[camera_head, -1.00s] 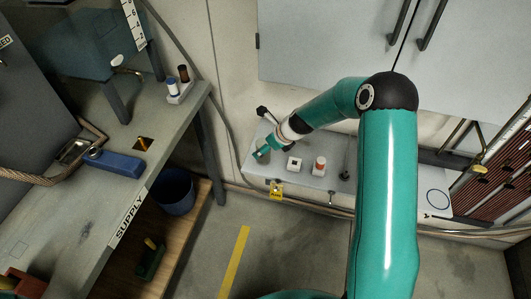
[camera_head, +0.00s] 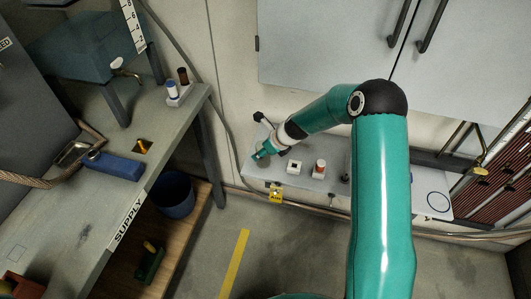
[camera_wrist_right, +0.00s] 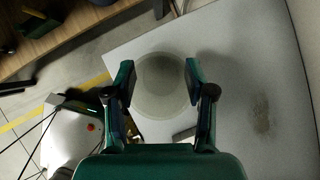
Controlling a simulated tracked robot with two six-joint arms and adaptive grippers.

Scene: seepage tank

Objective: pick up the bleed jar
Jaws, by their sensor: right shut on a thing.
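The bleed jar, as I take it, is the round, pale, see-through thing (camera_wrist_right: 162,98) between the fingers in the right wrist view. My right gripper (camera_wrist_right: 160,80) is shut on it, one finger on each side. In the head view my right gripper (camera_head: 262,152) is at the left end of the light grey bench (camera_head: 315,183). The jar is too small and covered to make out there. I cannot tell whether it touches the bench top. My left gripper is not in view.
On the bench, right of the gripper, stand a white square holder (camera_head: 293,167) and a red-and-white small container (camera_head: 319,169). A yellow tag (camera_head: 276,193) hangs at the front edge. Grey cabinets (camera_head: 325,45) are above. The SUPPLY table (camera_head: 60,215) is at the left.

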